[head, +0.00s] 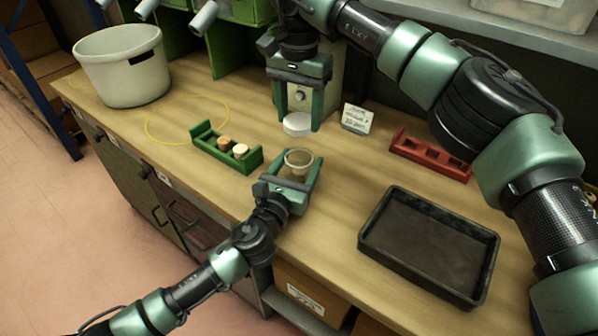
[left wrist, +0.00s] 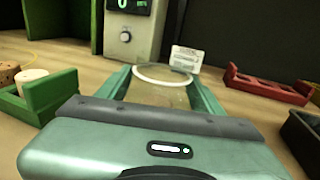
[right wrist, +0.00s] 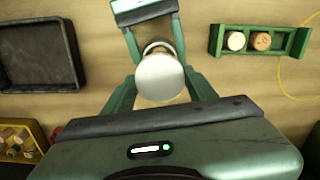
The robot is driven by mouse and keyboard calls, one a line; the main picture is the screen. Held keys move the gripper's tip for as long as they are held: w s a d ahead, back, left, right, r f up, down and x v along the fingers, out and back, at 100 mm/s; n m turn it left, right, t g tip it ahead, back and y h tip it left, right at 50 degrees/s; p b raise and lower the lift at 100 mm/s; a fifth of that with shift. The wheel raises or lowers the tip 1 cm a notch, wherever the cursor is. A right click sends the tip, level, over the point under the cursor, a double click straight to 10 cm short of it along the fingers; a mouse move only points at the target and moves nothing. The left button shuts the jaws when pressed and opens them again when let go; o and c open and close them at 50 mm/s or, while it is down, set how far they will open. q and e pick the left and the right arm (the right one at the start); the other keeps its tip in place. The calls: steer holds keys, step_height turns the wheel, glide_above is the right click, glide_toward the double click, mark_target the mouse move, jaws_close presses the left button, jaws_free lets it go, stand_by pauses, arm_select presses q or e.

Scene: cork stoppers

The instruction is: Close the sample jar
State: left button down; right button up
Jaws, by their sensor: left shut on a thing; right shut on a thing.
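The clear glass sample jar (head: 299,157) stands upright and open-topped, with no stopper visible in its mouth. My left gripper (head: 293,182) is shut around it; the jar's pale rim (left wrist: 162,75) also shows in the left wrist view. My right gripper (head: 297,117) is shut on a white round stopper (head: 296,126), held apart from the jar and above it in the head view. In the right wrist view, the stopper (right wrist: 160,77) covers much of the jar (right wrist: 158,46). The green rack (head: 251,163) holds a brown cork (head: 224,142) and a pale-topped cork (head: 240,151).
A black tray (head: 385,260) lies at right, and a red rack (head: 430,155) behind it. A small card (head: 357,117) and a device with a knob (left wrist: 125,37) stand at the back. A white pot (head: 122,65) and a yellow loop (head: 152,133) are at left.

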mark_target(299, 135)
steer(key=shift+f, duration=2.45)
steer(key=shift+f, duration=0.1)
steer(key=shift+f, duration=0.8)
steer(key=shift+s+f, duration=0.1)
steer(key=shift+f, duration=0.45)
